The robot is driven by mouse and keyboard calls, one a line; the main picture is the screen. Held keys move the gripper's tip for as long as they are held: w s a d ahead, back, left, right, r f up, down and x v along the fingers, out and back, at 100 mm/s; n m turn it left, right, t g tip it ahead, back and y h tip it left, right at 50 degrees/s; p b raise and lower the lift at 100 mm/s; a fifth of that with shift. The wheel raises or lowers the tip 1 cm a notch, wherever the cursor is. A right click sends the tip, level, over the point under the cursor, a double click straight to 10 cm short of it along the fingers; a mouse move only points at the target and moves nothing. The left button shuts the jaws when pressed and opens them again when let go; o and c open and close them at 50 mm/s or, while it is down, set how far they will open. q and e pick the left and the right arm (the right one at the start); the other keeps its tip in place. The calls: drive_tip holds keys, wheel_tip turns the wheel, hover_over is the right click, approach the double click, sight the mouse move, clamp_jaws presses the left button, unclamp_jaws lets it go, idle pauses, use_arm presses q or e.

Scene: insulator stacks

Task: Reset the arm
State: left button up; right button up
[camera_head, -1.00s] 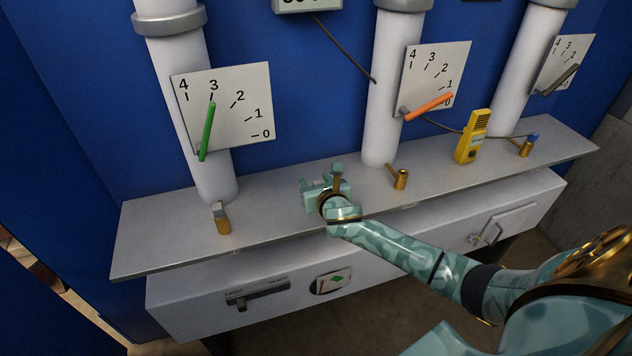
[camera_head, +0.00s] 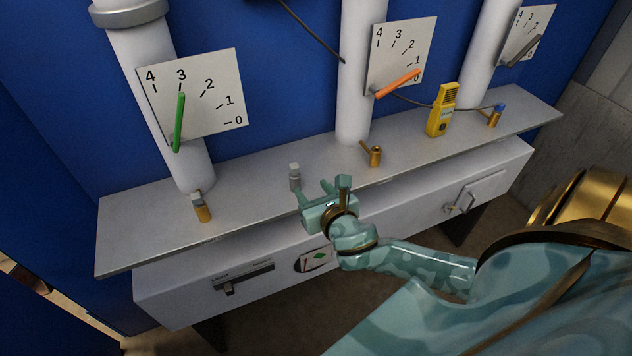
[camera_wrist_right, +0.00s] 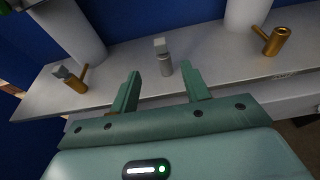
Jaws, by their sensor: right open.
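My right gripper (camera_head: 318,190) is open and empty in the head view, at the front edge of the shelf. A small silver-grey fitting (camera_head: 294,178) stands upright on the shelf just beyond its fingers. In the right wrist view, the two green fingers of my right gripper (camera_wrist_right: 160,84) are spread apart, and the silver-grey fitting (camera_wrist_right: 165,60) shows beyond the gap between them, apart from both. My right arm (camera_head: 410,262) reaches in from the lower right. My left gripper is not in view.
The grey shelf (camera_head: 245,185) carries white columns (camera_head: 355,100), brass fittings (camera_head: 375,156) and a yellow meter (camera_head: 442,110). Dial plates show a green pointer (camera_head: 179,120) and an orange pointer (camera_head: 398,83). Below is a white cabinet (camera_head: 400,210) with a lever (camera_head: 245,275).

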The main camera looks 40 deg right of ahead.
drive_tip(key=shift+s+r, duration=0.15)
drive_tip(key=shift+s, duration=0.3)
drive_tip(key=shift+a, duration=0.1)
drive_tip(key=s+d+f+m+g+y+b, duration=0.1)
drive_tip(key=s+d+f+m+g+b, duration=0.2)
drive_tip(key=f+m, duration=0.65)
drive_tip(key=s+f+m+g, duration=0.2)
drive_tip(key=s+f+m, duration=0.3)
drive_tip(key=f, duration=1)
drive_tip(key=s+d+f+m+g+y+b, duration=0.1)
drive_tip(key=s+d+f+m+g+b, duration=0.15)
drive_tip(key=s+f+m, duration=0.65)
drive_tip(key=s+a+f+m+g+b, duration=0.3)
drive_tip(key=s+a+f, duration=0.2)
drive_tip(key=s+f, duration=0.6)
drive_tip(key=s+a+f+m+g+y+b, duration=0.1)
drive_tip(key=s+a+f+m+g+b, duration=0.2)
drive_tip(key=s+f, duration=0.8)
drive_tip(key=shift+a+f+b, duration=0.6)
drive_tip(key=shift+a+b, duration=0.2)
drive_tip(key=shift+a, duration=0.45)
